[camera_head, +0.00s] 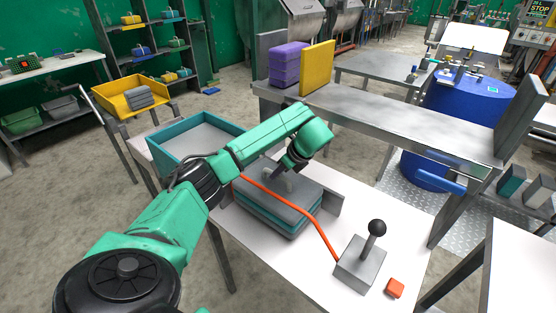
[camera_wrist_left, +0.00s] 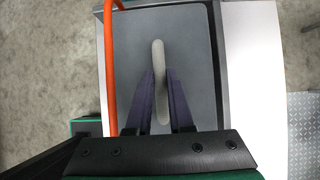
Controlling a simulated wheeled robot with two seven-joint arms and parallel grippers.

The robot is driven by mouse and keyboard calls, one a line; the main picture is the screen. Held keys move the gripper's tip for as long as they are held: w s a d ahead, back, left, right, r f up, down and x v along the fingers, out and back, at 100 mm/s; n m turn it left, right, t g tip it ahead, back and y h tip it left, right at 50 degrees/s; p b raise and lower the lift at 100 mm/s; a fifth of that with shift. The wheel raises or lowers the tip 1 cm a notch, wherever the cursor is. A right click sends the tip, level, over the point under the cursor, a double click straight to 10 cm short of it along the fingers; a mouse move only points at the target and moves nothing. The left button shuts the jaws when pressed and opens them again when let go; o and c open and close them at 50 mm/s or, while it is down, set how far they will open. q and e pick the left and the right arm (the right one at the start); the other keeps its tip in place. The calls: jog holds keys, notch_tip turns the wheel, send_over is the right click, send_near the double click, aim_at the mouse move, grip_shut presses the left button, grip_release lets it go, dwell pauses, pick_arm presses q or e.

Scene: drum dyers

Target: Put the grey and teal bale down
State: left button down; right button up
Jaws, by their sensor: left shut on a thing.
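The grey and teal bale (camera_head: 268,216) is a flat slab with grey layers and a teal band, at the white table (camera_head: 388,235) in the middle of the head view. A pale grey handle stands on its top, and its grey top (camera_wrist_left: 195,55) fills the middle of the left wrist view. My left gripper (camera_head: 281,175) is above the bale, shut on the handle; its dark fingers (camera_wrist_left: 161,85) lie either side of the handle in the wrist view. Whether the bale's underside touches anything is hidden. My right gripper is not in view.
An orange hose (camera_head: 312,219) passes along the bale's edge to a grey lever box (camera_head: 361,262). A red block (camera_head: 395,288) lies nearby. A teal tray (camera_head: 182,160) stands behind left. A metal bench (camera_head: 400,118) holds purple (camera_head: 288,66) and yellow (camera_head: 317,68) pieces. A blue drum (camera_head: 447,140) stands right.

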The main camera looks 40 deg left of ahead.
pick_arm(q)
notch_tip(320, 180, down, 2)
jog(key=shift+w+f, duration=0.1)
jog(key=c, duration=0.8)
grip_release()
jog(key=shift+d, duration=0.1)
jog(key=shift+s, duration=0.2)
jog(key=shift+w+d, duration=0.1)
jog(key=shift+d, duration=0.05)
jog(key=b+v, duration=0.1)
jog(key=v, duration=0.5)
jog(key=p+v, duration=0.2)
jog(key=v, duration=0.3)
jog(key=shift+d+r, duration=0.1)
jog(key=shift+r, duration=0.35)
